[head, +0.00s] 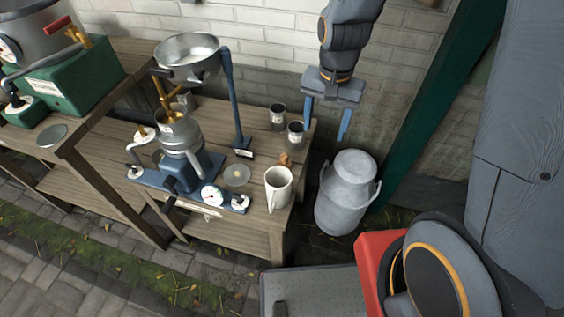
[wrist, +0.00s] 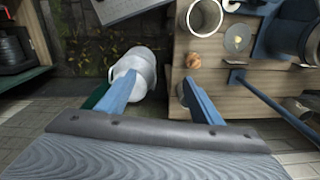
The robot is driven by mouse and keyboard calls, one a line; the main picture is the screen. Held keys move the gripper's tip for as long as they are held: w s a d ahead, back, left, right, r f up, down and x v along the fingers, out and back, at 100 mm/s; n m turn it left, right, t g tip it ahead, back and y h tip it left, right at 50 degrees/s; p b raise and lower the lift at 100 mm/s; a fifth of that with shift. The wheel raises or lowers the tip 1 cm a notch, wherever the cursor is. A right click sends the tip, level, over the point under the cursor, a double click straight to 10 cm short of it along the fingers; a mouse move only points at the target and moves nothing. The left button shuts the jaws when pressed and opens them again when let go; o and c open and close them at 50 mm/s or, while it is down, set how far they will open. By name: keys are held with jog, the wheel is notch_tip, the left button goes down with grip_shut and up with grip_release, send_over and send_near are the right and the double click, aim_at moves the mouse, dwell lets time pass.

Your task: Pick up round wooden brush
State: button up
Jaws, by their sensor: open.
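The round wooden brush (head: 285,159) is a small brown thing on the wooden bench top, near its right end, behind a pale jug. In the wrist view the brush (wrist: 193,60) lies beyond the right finger, outside the gap between the fingers. My gripper (head: 326,125) hangs above and right of the bench end in the head view. Its two blue fingers are open and empty. In the wrist view my gripper (wrist: 156,88) has the milk can below its left finger. The brush is apart from both fingers.
Close around the brush stand the pale jug (head: 279,189), a tin cup (head: 296,134) and another cup (head: 277,116). A blue separator (head: 180,150) with a raised bowl (head: 189,58) is to the left. A milk can (head: 347,190) stands right of the bench (head: 250,222).

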aim_at(284, 156)
jog(key=w+a+f+m, duration=0.2)
jog(key=a+f, duration=0.1)
jog(key=f, duration=0.1)
jog(key=w+a+f+m, duration=0.2)
jog(key=a+f+m, duration=0.1)
jog(key=f, duration=0.2)
jog(key=w+a+f+m, duration=0.2)
jog(key=a+f, duration=0.2)
jog(key=shift+w+f+p, duration=0.15)
jog(key=shift+f+p, duration=0.2)
jog(key=shift+f+m, duration=0.3)
jog(key=shift+f, duration=1.05)
jog(key=shift+w+d+f+p, duration=0.1)
jog(key=shift+f+p, duration=0.5)
jog(key=shift+f, duration=0.7)
jog(key=shift+w+d+f+p, duration=0.1)
jog(key=shift+f+p, duration=0.45)
jog(key=shift+f, duration=0.7)
jog(key=shift+c, duration=0.4)
jog(key=c, duration=1.2)
jog(key=shift+o, duration=0.2)
jog(key=shift+r, duration=0.1)
jog(key=shift+r+b, duration=1.1)
jog(key=shift+r, duration=3.8)
